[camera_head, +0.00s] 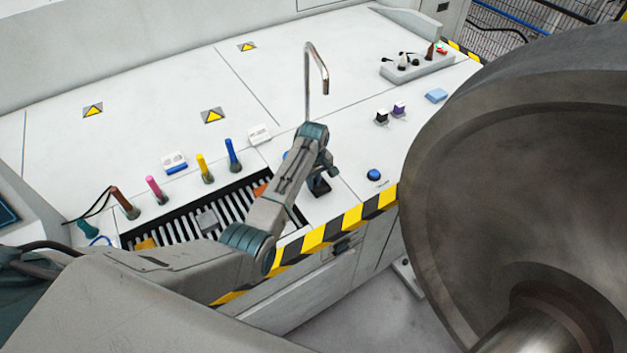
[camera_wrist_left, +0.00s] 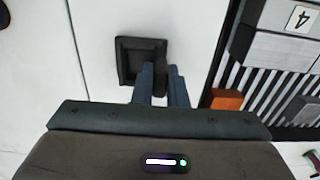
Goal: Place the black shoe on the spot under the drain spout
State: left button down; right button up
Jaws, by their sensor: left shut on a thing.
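The black shoe (camera_head: 318,188) is a small dark piece with a square, dish-like face, seen clearly in the left wrist view (camera_wrist_left: 138,60). My left gripper (camera_head: 323,170) is shut on the shoe's narrow side, and its fingers (camera_wrist_left: 160,85) show in the left wrist view. The shoe is over the white bench top, just right of the slatted tray; I cannot tell whether it touches the surface. The drain spout (camera_head: 309,75) is a thin bent metal pipe standing behind the gripper, its mouth turned down. I cannot make out a marked spot under it. My right gripper is not in view.
The slatted tray (camera_head: 180,230) holds an orange block (camera_head: 260,190) and a grey block (camera_head: 207,221). Coloured pegs (camera_head: 233,155) stand behind it. A blue button (camera_head: 374,175) sits to the right. A large metal wheel (camera_head: 520,190) fills the right side. Bench around the spout is mostly clear.

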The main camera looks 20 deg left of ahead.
pick_arm(q)
jog(key=shift+f, duration=0.15)
jog(key=c, duration=1.5)
grip_release()
jog(key=shift+o, duration=0.2)
notch_tip(320, 180, up, 7)
jog(key=shift+f+b, duration=0.15)
jog(key=shift+b, duration=0.65)
jog(key=shift+r, duration=0.5)
